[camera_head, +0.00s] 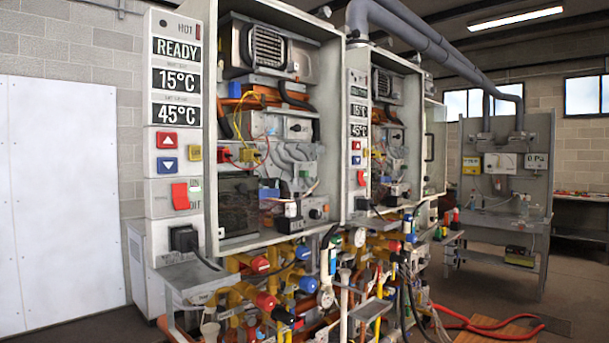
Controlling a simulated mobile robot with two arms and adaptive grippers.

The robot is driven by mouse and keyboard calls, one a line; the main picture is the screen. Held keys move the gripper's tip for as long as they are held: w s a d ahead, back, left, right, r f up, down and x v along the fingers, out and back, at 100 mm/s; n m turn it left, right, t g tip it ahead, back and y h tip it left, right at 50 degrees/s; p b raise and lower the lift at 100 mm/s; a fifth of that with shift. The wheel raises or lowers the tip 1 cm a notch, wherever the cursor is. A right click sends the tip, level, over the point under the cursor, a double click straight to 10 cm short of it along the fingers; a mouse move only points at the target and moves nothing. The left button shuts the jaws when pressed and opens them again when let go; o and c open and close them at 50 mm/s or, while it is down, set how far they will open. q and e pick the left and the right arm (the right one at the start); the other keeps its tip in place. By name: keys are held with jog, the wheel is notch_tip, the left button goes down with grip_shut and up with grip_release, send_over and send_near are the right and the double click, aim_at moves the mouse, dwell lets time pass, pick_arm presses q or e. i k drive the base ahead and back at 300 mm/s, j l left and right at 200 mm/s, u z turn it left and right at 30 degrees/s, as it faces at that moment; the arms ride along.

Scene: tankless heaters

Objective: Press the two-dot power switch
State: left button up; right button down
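A red rocker switch (180,196) sits low on the near heater's control panel (152,190), beside on/off lettering and a small pale green light. A second, smaller red switch (361,178) sits low on the control panel of the heater behind it, to the right. I cannot make out dot markings on either one, so I cannot tell which is the two-dot switch. The near display (177,49) reads READY, with 15°C and 45°C below it. Neither of my grippers shows in the head view.
Red up (166,140) and blue down (168,165) buttons sit above the near switch. A black plug (184,238) is below it. Pipes and valves with red and blue knobs crowd under the heaters. Floor shows at right, with a red hose (490,329) lying there.

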aim_at(360, 180)
jog(key=i+l+z, duration=0.15)
jog(key=i, duration=0.4)
jog(key=i+l+z, duration=0.2)
jog(key=i, duration=0.35)
jog(key=i+l+z, duration=0.15)
jog(key=i, duration=0.4)
